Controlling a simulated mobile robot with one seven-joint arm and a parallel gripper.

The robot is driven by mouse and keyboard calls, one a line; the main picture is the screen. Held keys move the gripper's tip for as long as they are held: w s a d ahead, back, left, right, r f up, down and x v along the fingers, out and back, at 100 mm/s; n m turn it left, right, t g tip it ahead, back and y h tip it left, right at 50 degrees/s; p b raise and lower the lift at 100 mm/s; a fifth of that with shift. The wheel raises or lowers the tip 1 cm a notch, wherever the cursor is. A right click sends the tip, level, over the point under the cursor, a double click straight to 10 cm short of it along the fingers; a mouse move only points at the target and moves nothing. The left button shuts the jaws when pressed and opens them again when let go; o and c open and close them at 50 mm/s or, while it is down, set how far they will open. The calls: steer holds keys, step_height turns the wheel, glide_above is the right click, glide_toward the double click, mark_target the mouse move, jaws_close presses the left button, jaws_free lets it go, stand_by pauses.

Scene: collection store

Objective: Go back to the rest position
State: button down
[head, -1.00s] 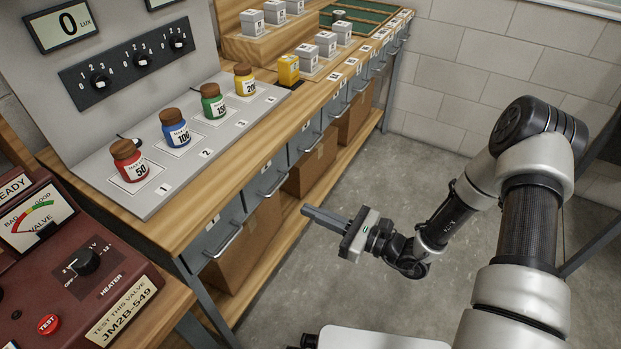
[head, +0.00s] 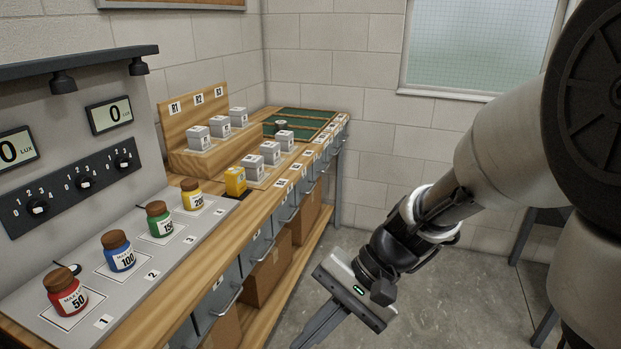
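My gripper (head: 322,325) hangs in front of the wooden bench (head: 213,249), over the aisle floor, pointing down and to the left. Its fingers look close together and run toward the bottom edge of the head view. I cannot see anything held, and the fingertips are partly cut off, so whether they are fully shut is unclear. My arm comes in from the right side of the view. It is apart from the bench and its drawers.
Red (head: 65,291), blue (head: 118,251), green (head: 160,219) and yellow (head: 191,194) jars stand on a grey panel. A yellow block (head: 235,181) and several white boxes (head: 270,153) stand farther back. Grey drawers (head: 217,299) line the bench front. Bare floor (head: 410,310) lies right of the bench.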

steer(key=s+d+r+n+t+h, duration=0.3)
steer(key=d+r+n+t+h, duration=0.35)
steer(key=d+r, duration=0.6)
step_height(320, 180, up, 20)
steer(key=d+m+t+p, duration=0.1)
steer(key=d+p, duration=0.1)
steer(key=p, duration=1.9)
steer(key=shift+m+h, duration=0.35)
steer(key=shift+h, duration=0.1)
